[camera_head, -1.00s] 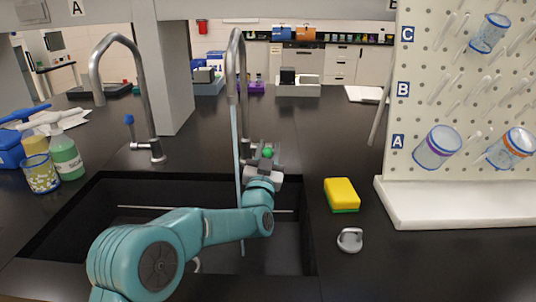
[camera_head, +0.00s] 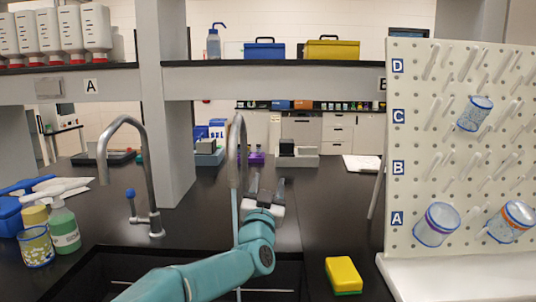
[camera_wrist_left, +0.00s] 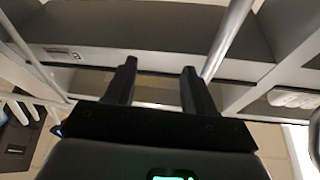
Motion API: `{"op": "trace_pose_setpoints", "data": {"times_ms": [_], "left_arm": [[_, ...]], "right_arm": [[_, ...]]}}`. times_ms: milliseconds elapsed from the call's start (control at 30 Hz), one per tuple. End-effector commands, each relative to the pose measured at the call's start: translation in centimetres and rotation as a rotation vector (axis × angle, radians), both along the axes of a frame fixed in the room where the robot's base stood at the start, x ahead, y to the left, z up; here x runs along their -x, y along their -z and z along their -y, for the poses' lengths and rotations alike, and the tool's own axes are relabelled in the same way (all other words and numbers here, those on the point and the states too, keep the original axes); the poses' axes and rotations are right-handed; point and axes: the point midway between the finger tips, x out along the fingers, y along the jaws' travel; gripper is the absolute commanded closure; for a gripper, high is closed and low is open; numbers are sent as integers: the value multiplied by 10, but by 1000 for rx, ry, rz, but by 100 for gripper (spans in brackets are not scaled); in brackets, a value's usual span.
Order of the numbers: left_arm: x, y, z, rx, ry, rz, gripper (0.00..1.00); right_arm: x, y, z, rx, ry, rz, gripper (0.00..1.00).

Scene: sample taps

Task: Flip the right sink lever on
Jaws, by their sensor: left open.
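The right sink tap (camera_head: 238,150) is a grey gooseneck at the sink's back edge. A thin pale stream (camera_head: 235,208) hangs below its spout and passes behind my left arm, like running water. Its lever cannot be made out; my left gripper covers that area. My left gripper (camera_head: 266,185) is just right of the tap, fingers apart and pointing away. In the left wrist view the fingers (camera_wrist_left: 159,68) are open with nothing between them. The left tap (camera_head: 138,170) has an upright blue-knobbed lever (camera_head: 131,200). My right gripper is not in view.
A white pegboard (camera_head: 402,180) with plastic beakers stands at the right. A yellow sponge (camera_head: 343,274) lies right of the black sink (camera_head: 90,275). Bottles, including a green one (camera_head: 64,228), stand at the left. A shelf (camera_head: 275,82) crosses above the taps.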

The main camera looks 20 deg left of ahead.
Motion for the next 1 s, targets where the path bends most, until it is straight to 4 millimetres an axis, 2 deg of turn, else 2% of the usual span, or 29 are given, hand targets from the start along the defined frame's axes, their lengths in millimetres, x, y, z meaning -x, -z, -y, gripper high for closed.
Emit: {"op": "trace_pose_setpoints", "data": {"times_ms": [33,100,333,500,1000], "left_arm": [[0,-19,0,2,-1,6,46],[0,-36,0,1,1,4,46],[0,-71,0,1,0,1,46],[0,-79,0,0,0,0,46],[0,-79,0,0,0,0,46]], "right_arm": [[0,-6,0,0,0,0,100],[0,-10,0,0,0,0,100],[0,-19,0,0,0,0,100],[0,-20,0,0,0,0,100],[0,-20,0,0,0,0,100]]}}
